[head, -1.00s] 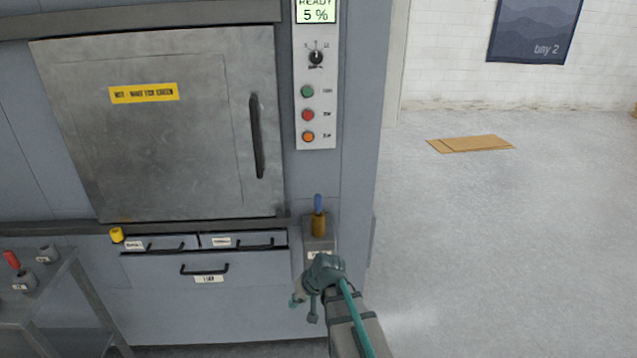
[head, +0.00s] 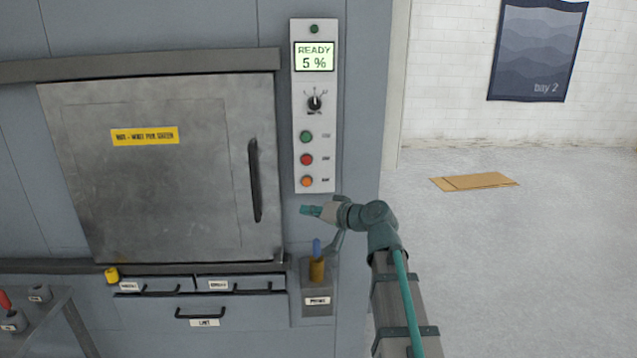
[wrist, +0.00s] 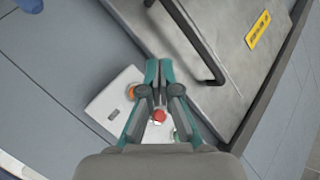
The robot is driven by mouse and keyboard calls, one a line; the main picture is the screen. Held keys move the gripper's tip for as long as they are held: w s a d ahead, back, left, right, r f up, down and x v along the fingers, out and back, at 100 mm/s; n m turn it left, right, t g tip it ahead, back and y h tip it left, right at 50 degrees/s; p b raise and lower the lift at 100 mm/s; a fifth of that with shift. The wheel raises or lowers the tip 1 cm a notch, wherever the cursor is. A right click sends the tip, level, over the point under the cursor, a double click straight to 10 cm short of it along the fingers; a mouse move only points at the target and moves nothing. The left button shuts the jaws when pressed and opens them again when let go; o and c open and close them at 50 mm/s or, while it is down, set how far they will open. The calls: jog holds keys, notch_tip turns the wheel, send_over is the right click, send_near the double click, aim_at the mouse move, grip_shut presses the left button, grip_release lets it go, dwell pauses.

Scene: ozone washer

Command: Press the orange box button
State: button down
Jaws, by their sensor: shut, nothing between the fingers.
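The orange button (head: 307,181) is the lowest of three round buttons on the white control panel (head: 299,120). In the wrist view the orange button (wrist: 131,92) shows at the left side of my gripper's fingers, partly covered by them. My gripper (head: 305,209) is shut and empty, a little below the orange button in the head view, pointing left. In the wrist view the closed fingertips (wrist: 158,63) lie together beyond the orange button. I cannot tell the gap between the fingers and the panel.
A red button (head: 307,159) and a green button (head: 306,137) sit above the orange one, under a knob (head: 314,103) and a display reading READY 5 %. The door handle (head: 255,180) sticks out to the left. A blue-topped lever (head: 317,250) stands below.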

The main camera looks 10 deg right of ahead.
aim_at(307, 182)
jog(key=shift+w+d+r+t+y, duration=0.15)
jog(key=shift+r+t, duration=0.1)
jog(key=shift+r, duration=0.3)
jog(key=shift+w+d+r+t+y, duration=0.15)
jog(key=shift+r+t, duration=0.1)
jog(key=shift+r, duration=0.3)
jog(key=shift+w, duration=0.15)
jog(key=shift+w+d+b, duration=0.1)
jog(key=shift+w+d, duration=0.15)
jog(key=shift+w, duration=1.15)
jog(key=shift+w+d+b, duration=0.1)
jog(key=shift+w+d, duration=0.15)
jog(key=shift+w, duration=1.15)
jog(key=shift+w+d+b, duration=0.1)
jog(key=shift+w+d, duration=0.15)
jog(key=shift+w, duration=1.15)
jog(key=shift+f, duration=0.1)
jog(key=shift+w+d+b, duration=0.1)
jog(key=shift+w+b, duration=0.3)
jog(key=shift+b, duration=0.1)
